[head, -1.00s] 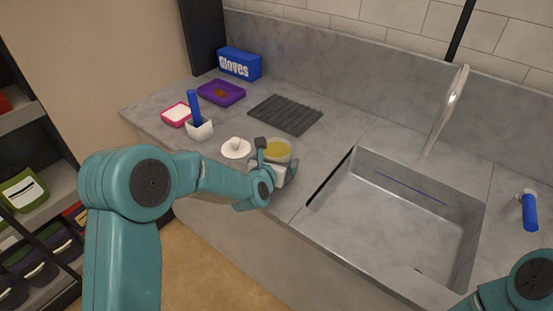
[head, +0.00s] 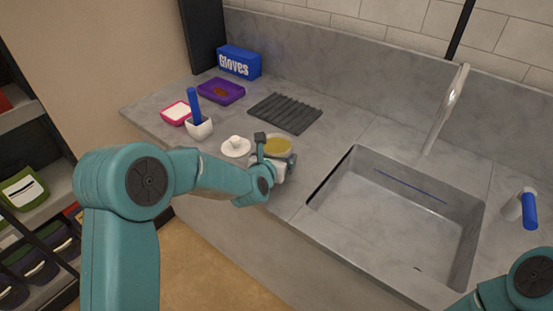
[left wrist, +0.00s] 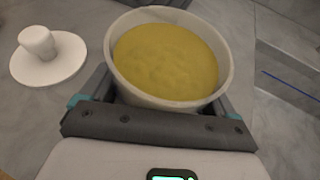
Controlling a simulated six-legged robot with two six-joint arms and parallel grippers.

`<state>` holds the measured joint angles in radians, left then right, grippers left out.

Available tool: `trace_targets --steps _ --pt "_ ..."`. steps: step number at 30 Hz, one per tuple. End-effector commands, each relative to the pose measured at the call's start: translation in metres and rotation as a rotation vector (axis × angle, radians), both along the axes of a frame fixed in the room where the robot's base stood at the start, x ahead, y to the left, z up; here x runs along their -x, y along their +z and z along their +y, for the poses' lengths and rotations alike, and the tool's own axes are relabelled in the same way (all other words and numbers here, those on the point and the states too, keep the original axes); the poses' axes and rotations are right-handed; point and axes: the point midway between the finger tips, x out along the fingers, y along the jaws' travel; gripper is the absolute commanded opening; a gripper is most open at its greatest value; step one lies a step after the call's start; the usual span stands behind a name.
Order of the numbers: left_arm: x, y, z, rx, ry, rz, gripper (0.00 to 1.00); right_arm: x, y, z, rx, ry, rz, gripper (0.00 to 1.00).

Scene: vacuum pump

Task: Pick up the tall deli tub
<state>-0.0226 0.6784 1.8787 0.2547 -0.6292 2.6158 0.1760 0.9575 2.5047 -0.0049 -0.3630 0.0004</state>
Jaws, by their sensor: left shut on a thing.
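The deli tub (head: 279,147) is a round, pale, translucent tub with yellow contents and no lid on it. It is near the counter's front edge, left of the sink. My left gripper (head: 275,160) is shut on it, with one finger on each side. In the left wrist view the tub (left wrist: 168,98) fills the middle, upright, between the fingers of my left gripper (left wrist: 165,90). I cannot tell whether its base touches the counter. Of my right arm only a link shows at the lower right; its gripper is out of view.
A white knobbed lid (head: 235,148) lies left of the tub. A white cup with a blue handle (head: 200,128), a pink-rimmed container (head: 175,113), a purple tray (head: 221,92), a blue gloves box (head: 239,63) and a dark ridged mat (head: 285,113) lie behind. The sink (head: 400,215) is to the right.

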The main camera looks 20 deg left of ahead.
Motion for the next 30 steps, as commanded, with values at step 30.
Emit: trace_targets --steps 30 --pt "0.000 0.117 -0.001 0.000 -0.001 -0.002 0.59 0.000 0.019 0.000 0.000 0.000 0.000 0.43"
